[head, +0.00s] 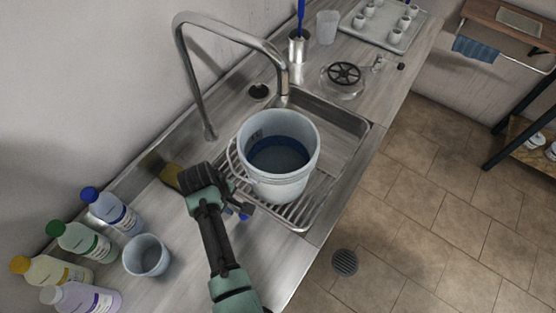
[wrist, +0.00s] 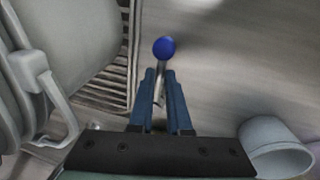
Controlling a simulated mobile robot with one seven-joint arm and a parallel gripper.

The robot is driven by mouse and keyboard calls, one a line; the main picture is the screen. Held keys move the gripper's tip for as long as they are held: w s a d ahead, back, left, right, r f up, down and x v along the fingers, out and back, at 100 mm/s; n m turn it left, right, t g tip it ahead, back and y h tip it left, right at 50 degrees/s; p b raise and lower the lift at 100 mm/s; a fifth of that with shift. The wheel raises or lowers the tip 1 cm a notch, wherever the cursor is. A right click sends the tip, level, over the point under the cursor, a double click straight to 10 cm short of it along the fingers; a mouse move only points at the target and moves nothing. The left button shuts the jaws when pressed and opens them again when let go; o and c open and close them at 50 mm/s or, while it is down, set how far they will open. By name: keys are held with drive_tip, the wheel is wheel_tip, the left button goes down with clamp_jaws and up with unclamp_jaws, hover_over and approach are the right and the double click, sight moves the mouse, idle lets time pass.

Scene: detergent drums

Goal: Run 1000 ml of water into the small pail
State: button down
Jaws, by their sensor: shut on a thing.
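A white pail (head: 247,165) stands upright on the wire rack in the sink; its side also shows at the left of the wrist view (wrist: 75,45). Inside it is a dark blue band around a grey-blue surface; I cannot tell the water level. The steel tap (head: 187,62) arches over from the wall side, its outlet showing just above the pail's rim in the picture. No stream is visible. My gripper (head: 238,209) is beside the pail, shut on a thin lever with a blue ball knob (wrist: 165,48); its fingers (wrist: 160,90) close around the lever below the knob.
A smaller grey pail or cup (head: 147,257) stands on the counter at left, near several detergent bottles (head: 85,242). A clear beaker (head: 327,27) and a tray of cups (head: 378,42) stand farther along the counter.

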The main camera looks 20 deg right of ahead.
drive_tip(key=c, duration=0.8)
unclamp_jaws()
drive_tip(key=shift+w+d+r, duration=0.1)
drive_tip(key=shift+w+d, duration=0.15)
drive_tip(key=shift+s, duration=0.1)
drive_tip(key=shift+a, duration=0.1)
drive_tip(key=o, duration=0.4)
drive_tip(key=shift+s+a+r+p, duration=0.1)
drive_tip(key=shift+r+p, duration=1)
drive_tip(key=shift+p, duration=0.15)
drive_tip(key=shift+s+r+p, duration=0.1)
drive_tip(key=shift+r+p, duration=1)
drive_tip(key=shift+p, duration=0.1)
